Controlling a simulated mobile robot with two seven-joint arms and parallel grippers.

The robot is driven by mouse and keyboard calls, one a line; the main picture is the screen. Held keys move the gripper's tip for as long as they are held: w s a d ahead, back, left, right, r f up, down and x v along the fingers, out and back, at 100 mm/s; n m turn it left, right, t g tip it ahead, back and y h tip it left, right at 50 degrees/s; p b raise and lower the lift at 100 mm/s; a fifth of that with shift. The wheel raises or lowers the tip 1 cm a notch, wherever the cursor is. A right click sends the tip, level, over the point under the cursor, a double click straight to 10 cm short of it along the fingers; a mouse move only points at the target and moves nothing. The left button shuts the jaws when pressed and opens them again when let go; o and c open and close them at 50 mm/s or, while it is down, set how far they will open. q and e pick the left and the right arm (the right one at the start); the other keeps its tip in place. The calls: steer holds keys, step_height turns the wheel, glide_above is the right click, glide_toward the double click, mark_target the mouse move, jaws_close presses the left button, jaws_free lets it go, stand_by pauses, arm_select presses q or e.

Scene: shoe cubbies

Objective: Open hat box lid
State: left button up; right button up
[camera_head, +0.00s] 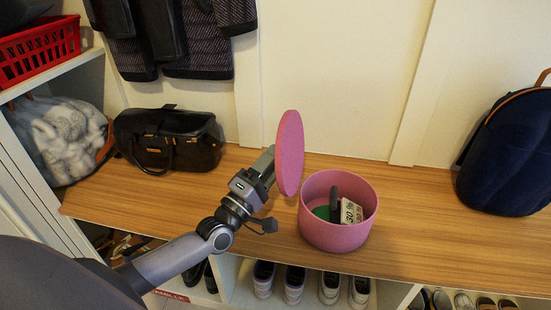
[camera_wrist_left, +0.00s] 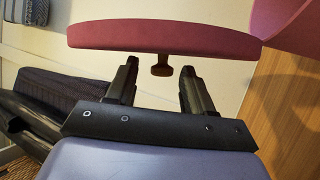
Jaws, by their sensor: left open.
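The pink hat box (camera_head: 335,236) stands uncovered on the wooden bench, with its round mouth facing up. Its pink lid (camera_head: 290,153) stands nearly on edge at the left of the box; I cannot tell whether it touches the rim. In the left wrist view the lid (camera_wrist_left: 165,37) is seen edge-on, with a small knob (camera_wrist_left: 160,70) sticking out. My left gripper (camera_head: 267,163) is on the lid's left, knob side. Its open fingers stand on either side of the knob, with gaps visible. My right gripper is not in view.
The box holds a white tag or card (camera_head: 351,212) and dark and green items. A black handbag (camera_head: 170,140) and a navy backpack (camera_head: 508,150) stand on the bench (camera_head: 420,205). Shoes fill cubbies below. Bench space right of the box is clear.

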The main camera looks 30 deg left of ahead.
arm_select(q)
steer(key=p+v, duration=0.1)
steer(key=v, duration=0.4)
steer(key=shift+s+a+f, duration=0.1)
steer(key=shift+s, duration=0.3)
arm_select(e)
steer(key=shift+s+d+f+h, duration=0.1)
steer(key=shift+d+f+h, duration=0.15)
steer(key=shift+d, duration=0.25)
